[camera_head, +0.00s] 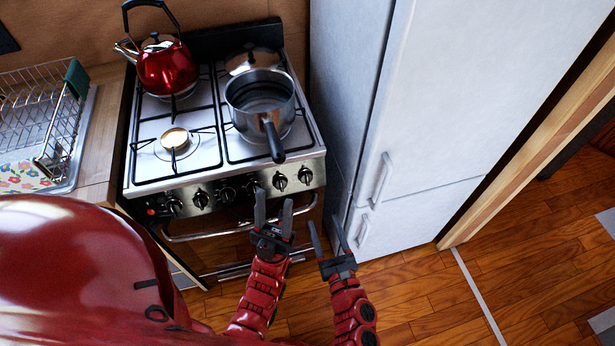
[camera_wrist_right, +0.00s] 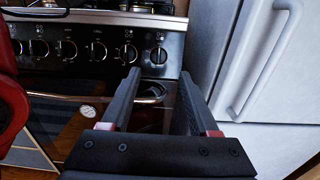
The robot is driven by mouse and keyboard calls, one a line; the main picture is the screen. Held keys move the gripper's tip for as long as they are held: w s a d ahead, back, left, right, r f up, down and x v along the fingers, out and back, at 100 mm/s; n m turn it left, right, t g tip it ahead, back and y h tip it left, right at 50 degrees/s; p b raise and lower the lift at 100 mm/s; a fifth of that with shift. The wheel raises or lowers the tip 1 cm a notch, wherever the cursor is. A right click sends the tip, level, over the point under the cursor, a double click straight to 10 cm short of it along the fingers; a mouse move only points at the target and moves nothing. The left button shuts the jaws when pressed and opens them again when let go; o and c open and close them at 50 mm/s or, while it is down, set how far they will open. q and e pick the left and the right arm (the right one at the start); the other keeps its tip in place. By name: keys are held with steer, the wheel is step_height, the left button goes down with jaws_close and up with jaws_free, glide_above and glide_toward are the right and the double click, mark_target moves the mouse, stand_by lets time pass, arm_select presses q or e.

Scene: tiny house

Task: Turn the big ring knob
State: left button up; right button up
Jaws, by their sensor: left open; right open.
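A row of several black knobs runs along the stove's front panel, with the rightmost knob (camera_head: 305,175) near the fridge. The markings are too small in the head view to tell which knob is the big ring's. My left gripper (camera_head: 273,208) is open and empty in front of the right half of the panel. My right gripper (camera_head: 325,232) is open and empty, lower and further right, in front of the fridge edge. In the right wrist view, the rightmost knob (camera_wrist_right: 158,55) shows beyond and just above the gap between the right fingertips (camera_wrist_right: 158,82), apart from them.
A saucepan (camera_head: 262,95) stands on the right of the stove top, its handle over the front edge. A red kettle (camera_head: 167,68) stands at the back left. The oven handle (camera_head: 195,236) runs below the knobs. The white fridge (camera_head: 425,110) is close on the right.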

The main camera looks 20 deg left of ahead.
mark_target(307, 178)
steer(key=b+x, duration=0.3)
steer(key=x, duration=1.2)
steer(key=shift+a+f, duration=0.1)
steer(key=shift+a, duration=0.05)
jaws_close()
steer(key=shift+f, duration=0.1)
